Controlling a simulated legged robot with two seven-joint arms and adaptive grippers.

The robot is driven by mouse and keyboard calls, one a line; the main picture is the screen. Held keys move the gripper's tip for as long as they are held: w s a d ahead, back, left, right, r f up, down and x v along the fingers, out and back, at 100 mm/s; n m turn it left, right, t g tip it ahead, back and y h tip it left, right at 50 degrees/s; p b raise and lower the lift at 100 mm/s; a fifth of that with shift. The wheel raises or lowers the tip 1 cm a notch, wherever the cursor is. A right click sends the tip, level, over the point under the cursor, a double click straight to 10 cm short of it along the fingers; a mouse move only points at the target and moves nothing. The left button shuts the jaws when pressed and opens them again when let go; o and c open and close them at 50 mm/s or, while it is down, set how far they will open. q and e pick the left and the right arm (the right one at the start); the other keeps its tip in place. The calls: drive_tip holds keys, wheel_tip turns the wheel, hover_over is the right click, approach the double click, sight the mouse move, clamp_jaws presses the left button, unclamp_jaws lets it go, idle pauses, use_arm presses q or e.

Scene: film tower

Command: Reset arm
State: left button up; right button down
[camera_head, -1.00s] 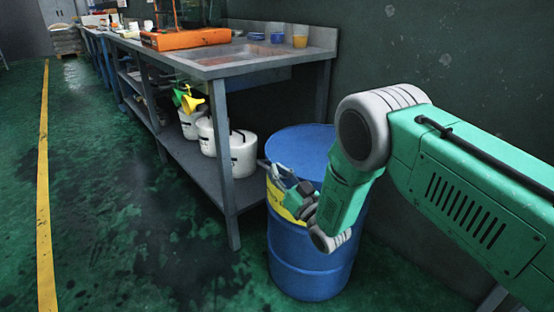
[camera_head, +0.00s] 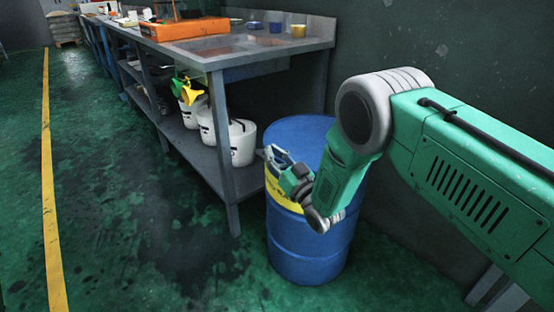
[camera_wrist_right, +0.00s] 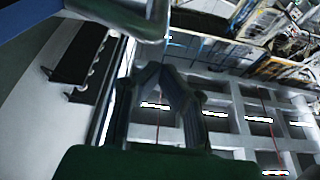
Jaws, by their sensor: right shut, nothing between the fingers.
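My right arm comes in from the right in the head view, its elbow bent and its forearm pointing down in front of a blue drum. My right gripper (camera_head: 273,157) is in front of the drum's upper left side, next to the workbench leg. It is shut and holds nothing. In the right wrist view its fingers (camera_wrist_right: 160,72) meet at the tips, with the ceiling and its lights behind them. My left gripper is not in view.
The blue drum (camera_head: 305,255) stands right of the metal workbench (camera_head: 232,150). White buckets (camera_head: 242,143) with a yellow funnel (camera_head: 190,94) sit on its lower shelf. An orange tray (camera_head: 185,29) is on top. Green floor left of the yellow line (camera_head: 49,190) and beside the bench is clear.

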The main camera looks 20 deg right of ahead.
drive_tip(key=s+d+f+m+g+h+p, duration=0.1)
drive_tip(key=s+d+f+g+h, duration=0.15)
drive_tip(key=s+f+g, duration=0.6)
drive_tip(key=s+d+f+m+g+h+p, duration=0.1)
drive_tip(key=s+d+f+h, duration=0.15)
drive_tip(key=s+f, duration=0.75)
drive_tip(key=s+d+f+m+g+h, duration=0.1)
drive_tip(key=s+d+f+g+h, duration=0.25)
drive_tip(key=s, duration=1.15)
drive_tip(key=s+d+r+g+p, duration=0.1)
drive_tip(key=s+r+g+p, duration=0.15)
drive_tip(key=s+g, duration=0.85)
drive_tip(key=s+r+t+p, duration=0.3)
drive_tip(key=r+t+p, duration=0.1)
drive_tip(key=r+p, duration=0.6)
drive_tip(key=shift+r, duration=0.6)
